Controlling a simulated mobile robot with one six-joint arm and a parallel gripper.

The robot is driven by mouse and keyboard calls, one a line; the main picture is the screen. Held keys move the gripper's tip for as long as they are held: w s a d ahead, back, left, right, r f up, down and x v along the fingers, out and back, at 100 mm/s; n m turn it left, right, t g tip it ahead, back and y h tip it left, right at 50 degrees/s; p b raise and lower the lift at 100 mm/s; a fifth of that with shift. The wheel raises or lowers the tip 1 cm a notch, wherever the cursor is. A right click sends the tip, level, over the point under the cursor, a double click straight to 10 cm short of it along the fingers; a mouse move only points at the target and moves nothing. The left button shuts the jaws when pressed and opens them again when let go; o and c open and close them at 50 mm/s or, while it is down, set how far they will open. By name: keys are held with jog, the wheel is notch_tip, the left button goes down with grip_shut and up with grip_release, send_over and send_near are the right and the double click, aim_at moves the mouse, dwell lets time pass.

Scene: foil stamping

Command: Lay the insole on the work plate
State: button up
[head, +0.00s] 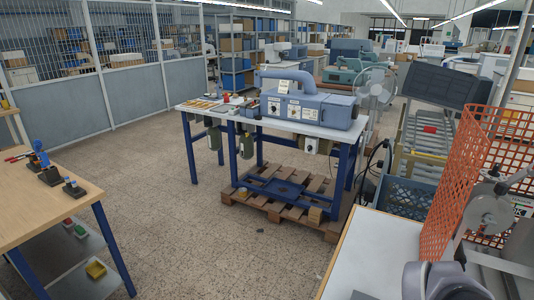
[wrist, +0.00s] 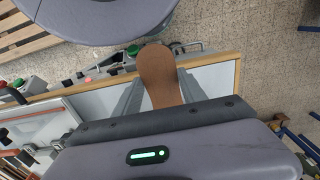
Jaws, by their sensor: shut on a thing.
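The insole (wrist: 158,72) is a flat brown sole shape with a rounded end, seen in the wrist view. My gripper (wrist: 161,88) is shut on it, with one grey finger along each side. The rounded end sticks out past the fingers, and the other end is hidden behind the gripper body. The insole is over a pale table top (wrist: 215,82) with a wooden edge; I cannot tell its height above it. I cannot make out the work plate for certain in either view. The head view shows neither the insole nor my fingers.
In the head view, a blue-grey machine (head: 305,107) stands on a blue-legged bench with a pallet (head: 275,203) under it. A wooden table (head: 35,205) is at left, a white-topped table (head: 375,250) at lower right beside an orange mesh guard (head: 465,175). The tiled floor between is open.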

jog(key=w+f+p, duration=0.1)
jog(key=w, duration=0.3)
jog(key=w+f, duration=0.2)
jog(key=w, duration=0.2)
jog(key=w+f+p, duration=0.1)
jog(key=w, duration=0.3)
jog(key=shift+w+d+f+p, duration=0.2)
jog(key=shift+d+p, duration=0.15)
jog(key=shift+d, duration=0.05)
jog(key=shift+r, duration=0.1)
jog(key=shift+s, duration=0.1)
jog(key=shift+f+b, duration=0.5)
jog(key=shift+f, duration=0.1)
jog(key=o, duration=1.3)
jog(key=shift+r, duration=0.1)
